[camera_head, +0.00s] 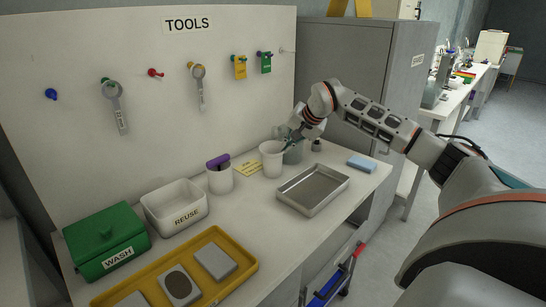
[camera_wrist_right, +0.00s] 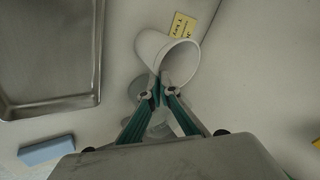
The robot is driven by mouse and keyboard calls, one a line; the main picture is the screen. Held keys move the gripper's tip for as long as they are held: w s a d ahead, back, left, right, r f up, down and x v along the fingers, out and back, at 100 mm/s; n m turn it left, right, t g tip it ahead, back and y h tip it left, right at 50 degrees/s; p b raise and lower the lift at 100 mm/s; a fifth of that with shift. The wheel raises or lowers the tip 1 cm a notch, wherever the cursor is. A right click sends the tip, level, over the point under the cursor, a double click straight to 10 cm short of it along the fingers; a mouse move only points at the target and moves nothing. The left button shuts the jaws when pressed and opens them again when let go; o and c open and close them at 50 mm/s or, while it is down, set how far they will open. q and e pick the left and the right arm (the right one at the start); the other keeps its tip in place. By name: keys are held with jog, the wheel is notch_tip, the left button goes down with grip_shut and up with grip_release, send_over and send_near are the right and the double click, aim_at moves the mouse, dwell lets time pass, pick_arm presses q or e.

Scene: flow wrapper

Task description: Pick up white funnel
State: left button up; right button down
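The white funnel (camera_head: 271,160) is a pale, wide-mouthed, cup-like piece near the back of the table, left of a grey-green container (camera_head: 294,153). The funnel also shows in the right wrist view (camera_wrist_right: 152,47), its mouth open toward the lower right. My right gripper (camera_head: 288,140) reaches in from the right, over the grey-green container, at the funnel's rim. In the right wrist view its teal fingers (camera_wrist_right: 161,88) come close together, with the near rim of the funnel between the tips. I cannot tell whether the funnel's base touches the table. My left gripper is out of view.
A metal tray (camera_head: 309,206) lies in front of the funnel. A blue sponge (camera_head: 362,163) is to the right, and a small jar (camera_head: 316,146) stands behind.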

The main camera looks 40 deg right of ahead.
pick_arm(q)
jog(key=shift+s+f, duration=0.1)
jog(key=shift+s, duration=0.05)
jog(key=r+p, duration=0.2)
jog(key=p, duration=0.1)
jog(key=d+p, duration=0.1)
jog(key=p, duration=0.1)
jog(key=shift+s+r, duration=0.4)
pick_arm(e)
notch_tip(320, 180, up, 20)
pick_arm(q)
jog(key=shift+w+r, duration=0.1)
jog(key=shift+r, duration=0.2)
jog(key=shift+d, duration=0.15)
pick_arm(e)
jog(key=shift+r, duration=0.1)
